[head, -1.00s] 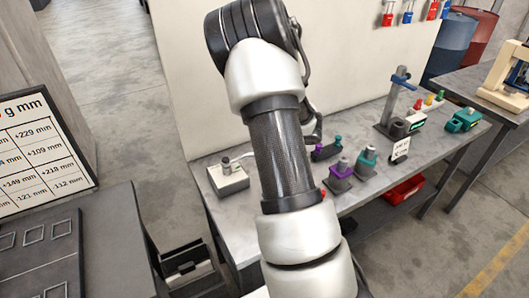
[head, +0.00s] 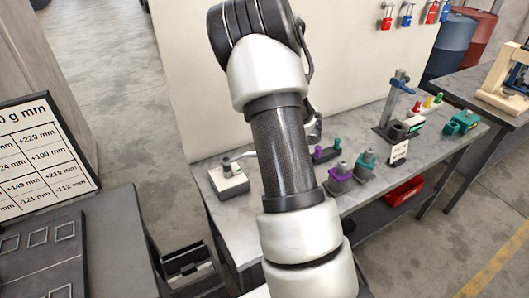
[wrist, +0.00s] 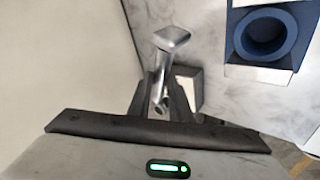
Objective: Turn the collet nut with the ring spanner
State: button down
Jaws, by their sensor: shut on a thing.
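My gripper (wrist: 160,100) shows at the lower middle of the wrist view, its dark fingers shut on a grey metal tool (wrist: 172,40), which looks like the spanner. The tool's broad end points away from the fingers; I cannot make out a ring there. In the head view my arm hides the gripper. A pale block with a short grey post (head: 232,180) stands at the left end of the bench; it may carry the collet nut. A thin light bar (head: 244,156) shows between this post and my arm. I cannot tell whether the spanner touches the nut.
A blue ring-shaped holder (wrist: 265,38) is at the upper right of the wrist view. On the bench (head: 222,224), purple (head: 340,185) and teal (head: 366,162) holders stand right of my arm. Farther right is a grey stand (head: 392,105). A pale panel (head: 345,60) rises behind the bench.

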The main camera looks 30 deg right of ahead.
jog(key=shift+r+p, duration=1.15)
jog(key=shift+r, duration=1.3)
